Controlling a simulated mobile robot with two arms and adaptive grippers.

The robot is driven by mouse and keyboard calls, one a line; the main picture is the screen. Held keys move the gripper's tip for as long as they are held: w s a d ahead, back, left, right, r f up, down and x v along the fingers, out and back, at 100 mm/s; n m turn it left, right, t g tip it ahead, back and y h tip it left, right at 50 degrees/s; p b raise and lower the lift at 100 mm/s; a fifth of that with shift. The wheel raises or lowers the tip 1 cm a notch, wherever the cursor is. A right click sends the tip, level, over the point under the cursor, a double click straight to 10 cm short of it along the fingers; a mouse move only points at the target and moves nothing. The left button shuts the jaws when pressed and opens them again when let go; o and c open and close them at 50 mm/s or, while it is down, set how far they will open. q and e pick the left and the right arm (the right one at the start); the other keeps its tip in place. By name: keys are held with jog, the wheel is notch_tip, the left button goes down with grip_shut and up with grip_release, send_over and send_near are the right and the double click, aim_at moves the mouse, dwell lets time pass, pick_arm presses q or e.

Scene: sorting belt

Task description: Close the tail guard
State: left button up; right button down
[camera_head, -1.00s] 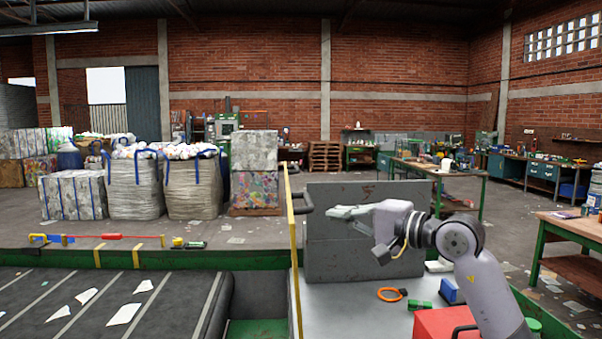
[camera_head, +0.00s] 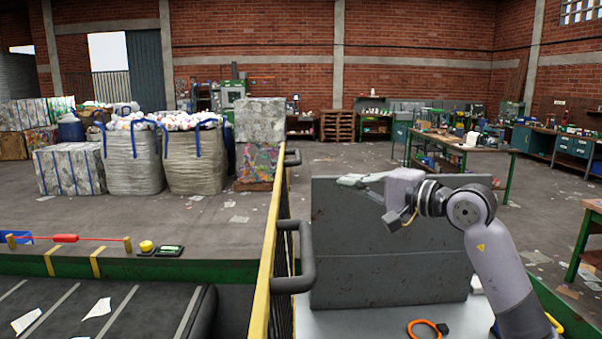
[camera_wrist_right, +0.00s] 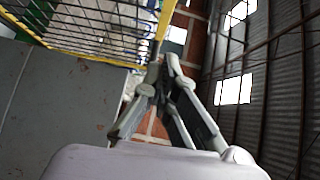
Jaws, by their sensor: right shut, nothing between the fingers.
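The tail guard (camera_head: 265,275) is a yellow-framed mesh panel seen nearly edge-on beside the belt's end, standing out toward me. A black bar handle (camera_head: 308,258) is on its right side. In the right wrist view the guard's yellow frame and mesh (camera_wrist_right: 95,30) fill the upper left. My right gripper (camera_head: 345,181) is shut and empty, above the grey panel's top edge, right of the guard and apart from the handle. Its closed fingers show in the right wrist view (camera_wrist_right: 165,60). My left gripper is out of view.
A large grey panel (camera_head: 390,250) stands right of the guard, below my right arm. The dark belt (camera_head: 150,310) is at lower left. An orange ring (camera_head: 425,328) lies on the light surface in front of the panel.

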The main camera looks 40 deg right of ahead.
jog(key=w+a+p, duration=0.4)
jog(key=w+p, duration=0.5)
jog(key=w, duration=0.3)
jog(key=shift+a+f, duration=0.15)
jog(key=shift+f, duration=0.1)
jog(key=shift+s, duration=0.1)
